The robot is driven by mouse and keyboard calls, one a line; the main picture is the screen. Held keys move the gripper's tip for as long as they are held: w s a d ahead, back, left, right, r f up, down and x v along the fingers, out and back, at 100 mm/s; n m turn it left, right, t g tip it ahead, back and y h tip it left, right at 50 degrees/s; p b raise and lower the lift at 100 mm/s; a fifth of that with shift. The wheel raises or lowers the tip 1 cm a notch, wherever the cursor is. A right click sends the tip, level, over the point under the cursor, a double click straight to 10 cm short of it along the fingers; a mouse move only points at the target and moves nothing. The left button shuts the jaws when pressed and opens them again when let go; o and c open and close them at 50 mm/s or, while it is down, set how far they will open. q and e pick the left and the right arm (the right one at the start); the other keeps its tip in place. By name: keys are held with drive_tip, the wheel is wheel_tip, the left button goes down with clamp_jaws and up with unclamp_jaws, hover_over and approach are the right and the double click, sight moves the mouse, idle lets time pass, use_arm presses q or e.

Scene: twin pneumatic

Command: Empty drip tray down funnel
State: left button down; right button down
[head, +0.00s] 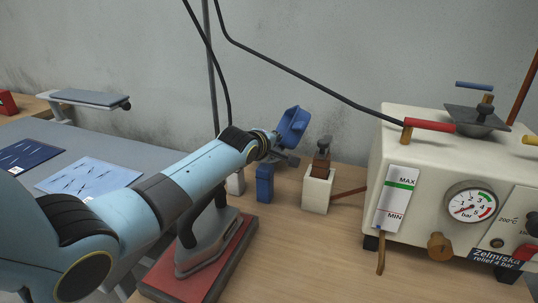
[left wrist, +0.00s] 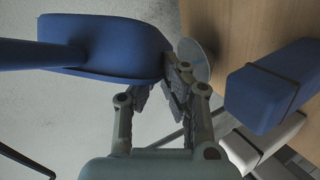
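The blue drip tray (head: 292,127) is in the air in front of the wall, tilted, at the end of my left arm. In the left wrist view the tray (left wrist: 110,45) fills the upper left, with a bar running left from it. My left gripper (head: 279,149) is at the tray's lower end. In the left wrist view its fingers (left wrist: 165,88) close in at the tray's edge and seem to hold it; the grip itself is partly hidden. The tray's inside is hard to see. The dark funnel (head: 477,118) is on top of the cream boiler (head: 395,150), far right of the tray.
A blue block (head: 264,184) and a white holder with a brown-handled item (head: 317,190) stand on the bench under the gripper. A red-based iron rest (head: 205,265) is nearer. A red-handled lever (head: 430,125) and a black hose (head: 300,76) lie between tray and funnel.

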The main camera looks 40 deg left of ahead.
use_arm(q)
drive_tip(key=shift+s+a+r+n+t+h+b, duration=0.25)
drive_tip(key=shift+a+n+t+h+b, duration=0.3)
drive_tip(key=shift+b, duration=0.5)
idle(1.2)
idle(0.4)
drive_tip(key=shift+d, duration=0.1)
